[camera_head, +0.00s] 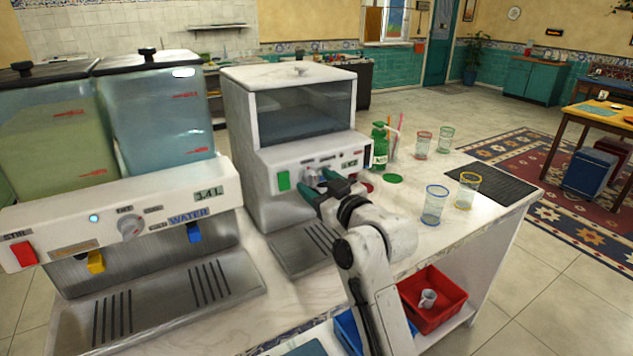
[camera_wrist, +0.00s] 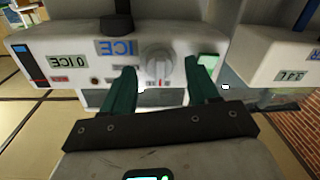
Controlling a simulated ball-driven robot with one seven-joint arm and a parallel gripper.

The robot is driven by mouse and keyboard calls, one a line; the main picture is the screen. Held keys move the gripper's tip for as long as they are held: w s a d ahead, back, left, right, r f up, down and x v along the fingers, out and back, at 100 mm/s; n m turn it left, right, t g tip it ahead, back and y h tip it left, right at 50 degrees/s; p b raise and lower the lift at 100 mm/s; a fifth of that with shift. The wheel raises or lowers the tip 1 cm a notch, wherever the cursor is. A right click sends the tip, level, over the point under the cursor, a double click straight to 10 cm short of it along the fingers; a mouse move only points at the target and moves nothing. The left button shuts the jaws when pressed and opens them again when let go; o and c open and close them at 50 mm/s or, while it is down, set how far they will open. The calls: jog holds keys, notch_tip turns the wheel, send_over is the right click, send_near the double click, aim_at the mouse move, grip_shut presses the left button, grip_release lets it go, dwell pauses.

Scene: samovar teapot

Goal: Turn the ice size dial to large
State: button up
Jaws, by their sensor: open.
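The ice machine (camera_head: 300,100) is a white box with a clear window, in the middle of the head view. Its pale round dial (camera_wrist: 158,60) sits on the front panel in the wrist view, with a small red mark at its lower edge. The dial (camera_head: 311,176) is partly hidden by my gripper in the head view. My gripper (camera_head: 320,188) has two green fingers and is open. In the wrist view its fingers stand on either side of the dial, with a visible gap on each side. I cannot tell whether the fingertips reach past the dial's face.
A green button (camera_head: 283,180) is beside the dial. A water dispenser (camera_head: 130,220) stands at left. A green bottle (camera_head: 379,147) and several glasses, including a blue-rimmed glass (camera_head: 434,205), stand right of the machine. A red bin (camera_head: 433,300) is on the shelf below.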

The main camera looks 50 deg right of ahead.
jog(key=shift+w+d, duration=0.1)
jog(key=shift+w, duration=0.25)
jog(key=shift+c, duration=0.3)
jog(key=c, duration=1)
